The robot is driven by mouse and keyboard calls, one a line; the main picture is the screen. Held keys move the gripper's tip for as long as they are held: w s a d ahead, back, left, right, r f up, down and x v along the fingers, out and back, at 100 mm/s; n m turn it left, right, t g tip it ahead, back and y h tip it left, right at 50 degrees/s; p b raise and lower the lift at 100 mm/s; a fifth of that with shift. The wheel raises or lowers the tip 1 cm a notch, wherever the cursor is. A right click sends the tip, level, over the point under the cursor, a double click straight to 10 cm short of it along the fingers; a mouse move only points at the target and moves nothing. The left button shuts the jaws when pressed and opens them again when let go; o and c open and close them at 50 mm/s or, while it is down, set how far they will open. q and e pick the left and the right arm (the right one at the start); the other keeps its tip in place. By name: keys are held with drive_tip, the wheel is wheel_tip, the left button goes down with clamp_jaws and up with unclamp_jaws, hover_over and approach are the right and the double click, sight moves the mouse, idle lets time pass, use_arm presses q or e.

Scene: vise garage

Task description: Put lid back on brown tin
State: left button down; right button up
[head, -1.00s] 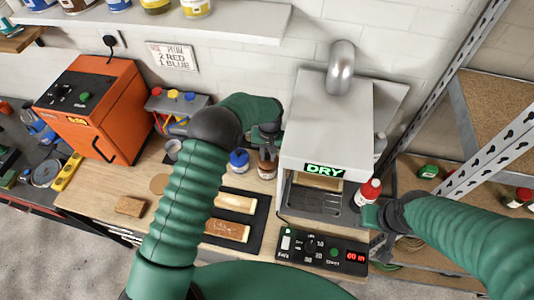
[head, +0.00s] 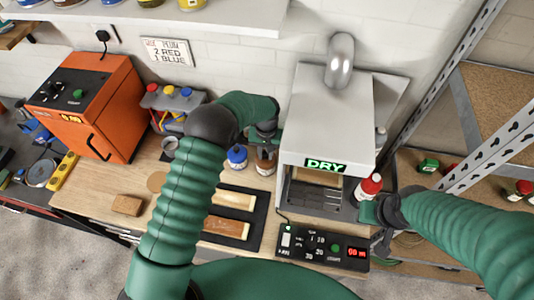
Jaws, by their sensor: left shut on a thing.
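The brown tin (head: 265,166) stands on the bench just left of the grey drying unit. My left gripper (head: 266,145) is directly over the tin, very close to its top. It is shut on the lid, which is mostly hidden by the fingers. I cannot tell whether the lid touches the rim.
A blue tin (head: 237,157) stands close left of the brown tin. The drying unit (head: 328,110) with its DRY sign is close on the right. Wooden pieces lie on a black mat (head: 255,225) in front. A control panel (head: 322,249) sits at the bench's front edge.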

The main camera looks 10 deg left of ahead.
use_arm(q)
drive_tip(key=shift+a, duration=0.15)
drive_tip(key=shift+d, duration=0.45)
drive_tip(key=shift+a, duration=0.1)
idle(0.3)
drive_tip(key=shift+a+f+b, duration=0.1)
drive_tip(key=shift+f+b, duration=0.1)
drive_tip(key=shift+b, duration=0.25)
idle(0.5)
drive_tip(key=c, duration=1.2)
unclamp_jaws()
drive_tip(key=shift+o, duration=0.5)
